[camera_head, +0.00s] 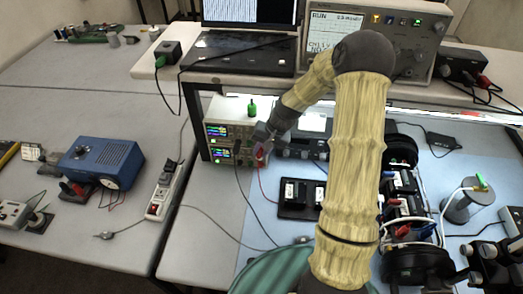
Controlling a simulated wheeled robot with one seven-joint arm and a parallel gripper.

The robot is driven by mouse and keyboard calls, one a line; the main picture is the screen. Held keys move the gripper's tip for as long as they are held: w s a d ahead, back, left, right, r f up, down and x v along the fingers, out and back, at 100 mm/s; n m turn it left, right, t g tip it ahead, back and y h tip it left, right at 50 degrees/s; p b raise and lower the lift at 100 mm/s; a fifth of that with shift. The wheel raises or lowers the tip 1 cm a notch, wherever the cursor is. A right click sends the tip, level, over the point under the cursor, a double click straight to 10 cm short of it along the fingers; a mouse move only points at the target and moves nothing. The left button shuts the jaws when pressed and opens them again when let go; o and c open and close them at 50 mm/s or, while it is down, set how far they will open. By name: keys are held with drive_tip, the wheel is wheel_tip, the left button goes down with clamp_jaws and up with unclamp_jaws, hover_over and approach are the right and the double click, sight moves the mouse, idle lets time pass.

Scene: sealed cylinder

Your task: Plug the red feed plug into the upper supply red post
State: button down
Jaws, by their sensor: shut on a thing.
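Two bench supplies are stacked under the shelf, left of the middle. The upper supply (217,131) has a lit display, and so does the lower supply (219,153) beneath it. My gripper (260,147) is at the right side of their front panels, shut on the red feed plug (260,153). A thin red lead hangs down from the plug. My gripper hides the right part of the panels, so I cannot make out the upper red post or whether the plug touches it.
A green-topped item (252,109) stands on the stack. A black block (300,198) with two white-labelled parts lies on the blue mat, right of the leads. A white power strip (164,190) and a blue box (103,160) are to the left. The shelf (275,74) overhangs the stack.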

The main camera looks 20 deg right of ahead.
drive_tip(key=shift+w+d+r, duration=0.3)
drive_tip(key=shift+w+d, duration=0.05)
drive_tip(key=shift+w, duration=0.2)
drive_tip(key=c, duration=1.2)
unclamp_jaws()
drive_tip(key=shift+r, duration=0.15)
drive_tip(key=shift+r+p, duration=0.65)
drive_tip(key=s+p+v, duration=0.1)
drive_tip(key=p+v, duration=0.3)
drive_tip(key=v, duration=0.2)
drive_tip(key=shift+s, duration=0.3)
drive_tip(key=shift+r, duration=0.15)
